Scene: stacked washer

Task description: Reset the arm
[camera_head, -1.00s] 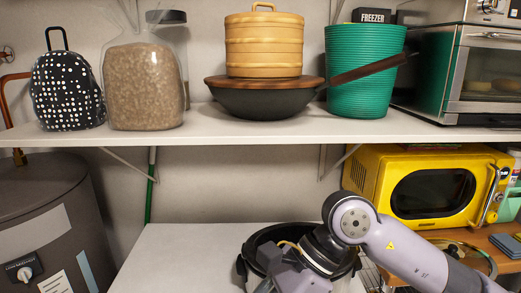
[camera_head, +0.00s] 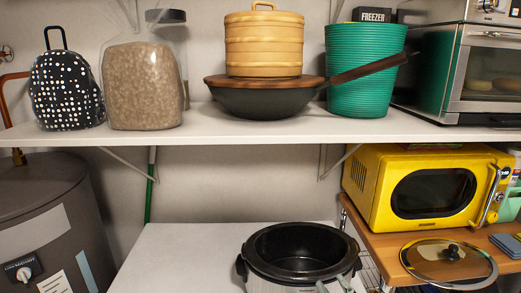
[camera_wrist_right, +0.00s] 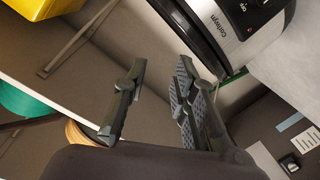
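My right gripper (camera_wrist_right: 160,100) shows in the right wrist view with its two dark fingers spread apart and nothing between them. The black and silver slow cooker (camera_wrist_right: 235,30) lies beyond the fingertips there. In the head view the slow cooker (camera_head: 298,250) stands uncovered on the white lower surface, and its black pot looks empty. My right arm's links no longer cover it. Small grey shapes at the bottom edge by the cooker are too cut off to identify. My left gripper is in neither view.
A glass lid (camera_head: 450,262) lies on the wooden shelf (camera_head: 388,245) before the yellow microwave (camera_head: 425,190). The upper shelf (camera_head: 240,128) carries a wok (camera_head: 265,102), a green basket (camera_head: 365,70) and other goods. A grey tank (camera_head: 40,215) stands left. The white surface left of the cooker is clear.

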